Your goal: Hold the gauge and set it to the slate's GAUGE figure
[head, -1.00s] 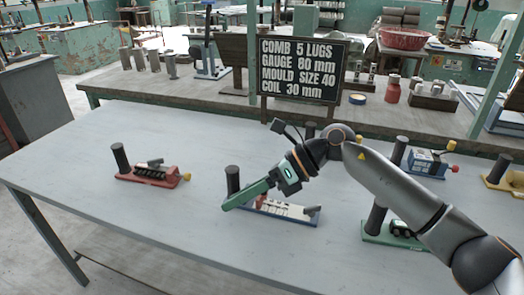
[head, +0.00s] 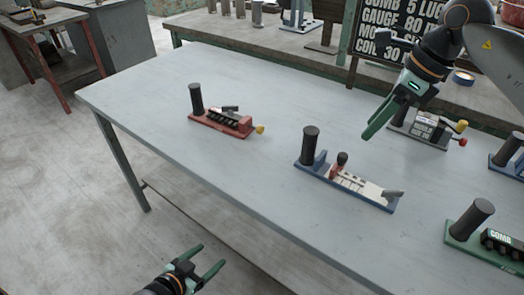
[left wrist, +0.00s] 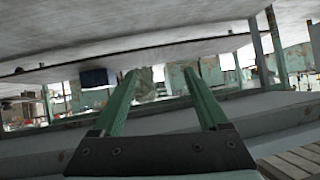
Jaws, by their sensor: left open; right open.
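The gauge appears to be the blue-based device (head: 372,198) with a pale marked strip, a thick black upright post (head: 309,145) at its left end and a red slider (head: 336,171) with a dark knob near the post. The slate (head: 388,18) stands behind, partly covered by my right arm; "GAUGE 80" is legible. My right gripper (head: 372,134) is open and empty, above and behind the gauge, apart from it. My left gripper (head: 213,255) is open and empty off the table's front edge; its spread fingers also show in the left wrist view (left wrist: 160,74).
A red device (head: 205,117) with a black post sits left on the table (head: 260,195). A grey device (head: 422,127) stands behind the gauge, and a green device marked COMB (head: 464,228) at the right. The table between the red device and the gauge is clear.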

